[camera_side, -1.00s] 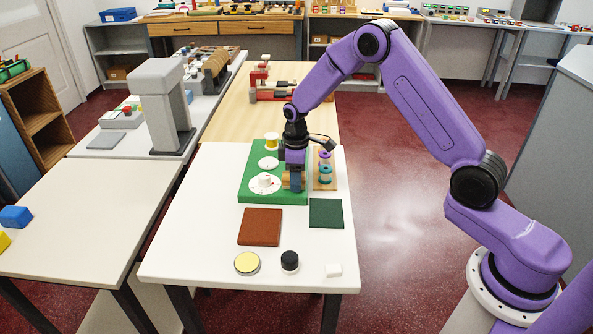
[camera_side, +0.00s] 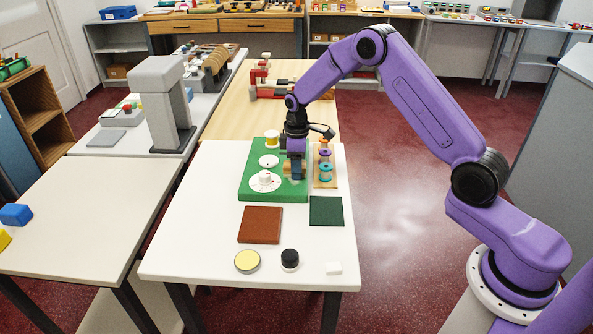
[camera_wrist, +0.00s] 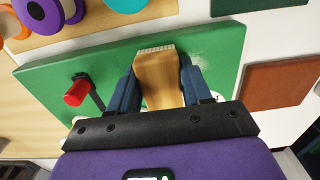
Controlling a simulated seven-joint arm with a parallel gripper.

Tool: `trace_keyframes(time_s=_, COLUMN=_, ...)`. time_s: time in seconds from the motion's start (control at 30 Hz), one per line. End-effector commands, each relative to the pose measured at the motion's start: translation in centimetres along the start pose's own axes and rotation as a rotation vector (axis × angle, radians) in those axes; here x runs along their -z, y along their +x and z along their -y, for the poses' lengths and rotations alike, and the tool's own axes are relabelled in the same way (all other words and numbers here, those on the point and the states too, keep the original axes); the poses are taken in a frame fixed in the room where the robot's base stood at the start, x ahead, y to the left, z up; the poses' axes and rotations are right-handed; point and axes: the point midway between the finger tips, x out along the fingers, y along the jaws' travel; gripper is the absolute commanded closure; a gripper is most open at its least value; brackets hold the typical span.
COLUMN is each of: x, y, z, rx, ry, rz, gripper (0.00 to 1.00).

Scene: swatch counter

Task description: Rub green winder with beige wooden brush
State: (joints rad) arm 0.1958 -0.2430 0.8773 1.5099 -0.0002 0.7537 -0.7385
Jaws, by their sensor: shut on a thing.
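The green winder (camera_side: 247,185) is a flat green board with white discs on the white table; it also shows in the wrist view (camera_wrist: 100,57), with a red-knobbed crank. My gripper (camera_wrist: 160,80) is shut on the beige wooden brush (camera_wrist: 160,72), its dark blue fingers on both sides of the handle. The brush's pale bristles lie over the board's green top, near a whitish smudge. I cannot tell whether they touch it. In the side view my gripper (camera_side: 296,172) is over the board's right part and hides some of it.
A wooden rack with coloured spools (camera_side: 326,174) stands close on the right. A brown pad (camera_side: 260,225), a dark green pad (camera_side: 326,211), a yellow-topped tin (camera_side: 247,261), a black-lidded jar (camera_side: 290,259) and a white block (camera_side: 333,268) lie in front. The table's front left is clear.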

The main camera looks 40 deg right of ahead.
Motion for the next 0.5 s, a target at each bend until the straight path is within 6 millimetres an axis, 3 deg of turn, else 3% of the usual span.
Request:
trace_keyframes(time_s=0.2, x=-0.1, y=-0.4, z=-1.3, rx=0.000, ry=0.001, rz=0.000, gripper=0.84)
trace_keyframes(time_s=0.27, x=0.0, y=-2.2, z=-1.4, rx=-0.004, ry=0.001, rz=-0.004, gripper=0.84)
trace_keyframes(time_s=0.5, x=-0.1, y=-4.2, z=-1.3, rx=-0.001, ry=0.001, rz=-0.001, gripper=0.84)
